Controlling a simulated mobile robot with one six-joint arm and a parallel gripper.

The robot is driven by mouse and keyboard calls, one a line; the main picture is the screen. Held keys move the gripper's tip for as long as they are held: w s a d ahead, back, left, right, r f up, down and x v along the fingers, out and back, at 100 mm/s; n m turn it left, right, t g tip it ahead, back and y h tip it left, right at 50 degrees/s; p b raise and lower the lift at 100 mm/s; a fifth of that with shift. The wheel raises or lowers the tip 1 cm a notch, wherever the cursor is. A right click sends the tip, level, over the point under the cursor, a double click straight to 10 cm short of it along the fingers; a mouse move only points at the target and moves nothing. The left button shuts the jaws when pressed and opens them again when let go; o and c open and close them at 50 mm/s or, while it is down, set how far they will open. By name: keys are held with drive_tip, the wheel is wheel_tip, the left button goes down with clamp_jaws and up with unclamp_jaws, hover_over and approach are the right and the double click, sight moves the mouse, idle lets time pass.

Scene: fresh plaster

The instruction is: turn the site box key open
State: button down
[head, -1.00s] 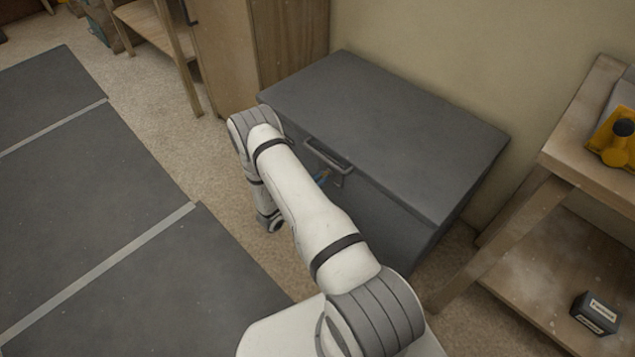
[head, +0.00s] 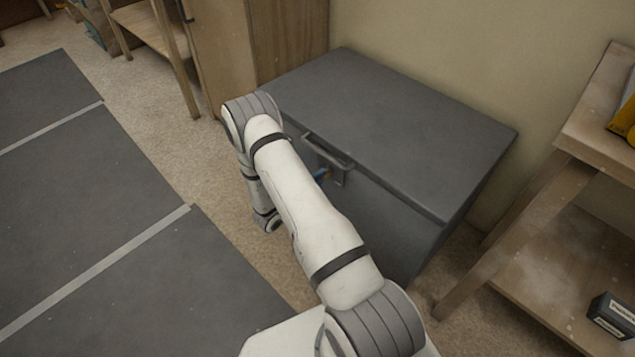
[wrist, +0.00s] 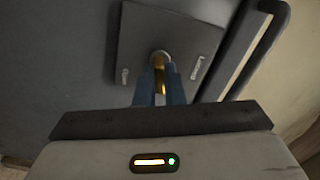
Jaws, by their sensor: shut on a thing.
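The dark grey site box (head: 390,120) stands against the wall in the head view, lid down. Its lock plate (wrist: 190,35) fills the upper middle of the wrist view, with a round lock (wrist: 160,56) and small markings at either side, too small to read. The brass key (wrist: 165,82) is at the lock, partly hidden between the blue fingers. My gripper (wrist: 160,76) is shut on the key, right in front of the plate. In the head view only a little blue of the fingers shows beside my arm.
A wooden shelf (head: 595,140) stands to the right of the box, a wooden cabinet (head: 225,50) behind left. Dark floor mats (head: 90,220) lie left.

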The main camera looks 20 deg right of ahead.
drive_tip(key=m+b, duration=0.1)
drive_tip(key=m, duration=0.1)
drive_tip(key=m+b, duration=0.1)
drive_tip(key=b, duration=0.1)
drive_tip(key=m+b, duration=0.1)
drive_tip(key=m, duration=0.1)
drive_tip(key=shift+s+d+f+m+b, duration=0.2)
drive_tip(key=shift+f+m+b, duration=0.1)
drive_tip(key=shift+f+b, duration=0.1)
drive_tip(key=shift+m+b, duration=1.1)
drive_tip(key=shift+b, duration=0.1)
drive_tip(key=shift+r+m+b, duration=0.15)
drive_tip(key=shift+m+b, duration=0.85)
drive_tip(key=shift+a+r, duration=0.1)
drive_tip(key=c, duration=1.5)
unclamp_jaws()
drive_tip(key=shift+w, duration=0.15)
drive_tip(key=shift+p+v, duration=0.95)
drive_tip(key=shift+v, duration=3)
